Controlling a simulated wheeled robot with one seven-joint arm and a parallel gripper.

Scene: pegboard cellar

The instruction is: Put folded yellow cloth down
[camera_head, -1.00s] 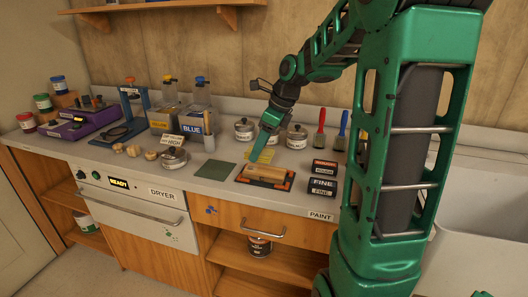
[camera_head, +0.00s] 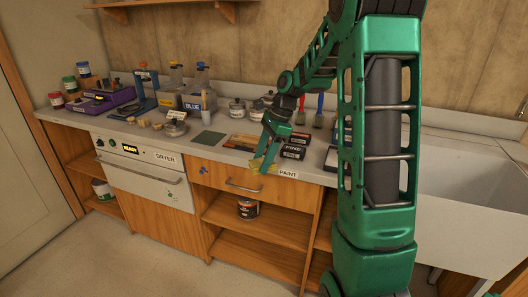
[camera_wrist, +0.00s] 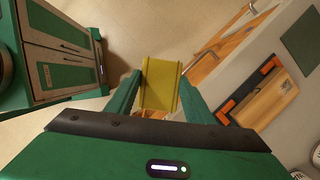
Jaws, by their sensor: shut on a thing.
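The folded yellow cloth (camera_wrist: 160,84) is between the two fingers of my gripper (camera_wrist: 160,95) in the wrist view. In the head view the cloth (camera_head: 262,163) hangs at the tips of my gripper (camera_head: 266,160), by the counter's front edge near the PAINT label. My gripper is shut on it. In the wrist view, floor shows beyond the cloth, so it looks held out in front of the counter edge. Its exact height is hard to tell.
On the counter (camera_head: 227,155) lie a dark green mat (camera_head: 207,142), a wooden block in an orange-edged tray (camera_wrist: 265,98), and black FINE boxes (camera_head: 293,152). Pots and bottles stand behind. A white sink (camera_head: 460,190) is at right. Open shelves (camera_head: 255,225) and a drawer are below.

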